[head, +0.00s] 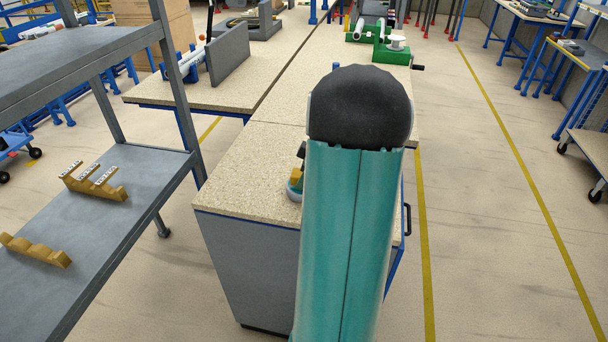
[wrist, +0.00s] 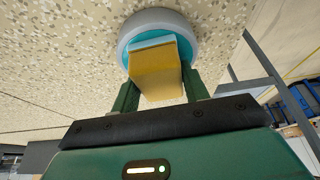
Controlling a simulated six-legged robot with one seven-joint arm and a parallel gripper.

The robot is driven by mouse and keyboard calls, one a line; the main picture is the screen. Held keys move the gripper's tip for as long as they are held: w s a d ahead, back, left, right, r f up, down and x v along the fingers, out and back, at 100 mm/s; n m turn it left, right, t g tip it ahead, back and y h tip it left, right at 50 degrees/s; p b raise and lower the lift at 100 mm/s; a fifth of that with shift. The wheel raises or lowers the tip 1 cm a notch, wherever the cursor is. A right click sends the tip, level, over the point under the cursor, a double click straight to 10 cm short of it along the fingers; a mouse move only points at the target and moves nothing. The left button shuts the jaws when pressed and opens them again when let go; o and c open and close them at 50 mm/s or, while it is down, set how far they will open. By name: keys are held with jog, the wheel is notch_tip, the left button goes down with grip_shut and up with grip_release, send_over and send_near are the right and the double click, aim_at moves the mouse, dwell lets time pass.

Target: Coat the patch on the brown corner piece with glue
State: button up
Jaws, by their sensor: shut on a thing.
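In the wrist view, my gripper (wrist: 158,78) has its two green fingers on either side of a yellow-brown block (wrist: 160,72) with a pale blue strip at its far end. That end is over or in a round grey dish (wrist: 134,30) with a blue inside; I cannot tell whether they touch. In the head view, the dish (head: 293,193) and part of the block (head: 296,177) show at the left edge of my teal arm, which hides most of my gripper. No patch can be made out for certain.
A grey shelf rack (head: 85,240) stands at the left, holding a brown piece with white-topped prongs (head: 93,182) and a wavy brown piece (head: 35,250). The speckled worktop (head: 245,170) is clear left of the dish. A green device (head: 378,45) stands farther back.

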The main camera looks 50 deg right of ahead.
jog(key=shift+f, duration=0.1)
jog(key=shift+r, duration=3.5)
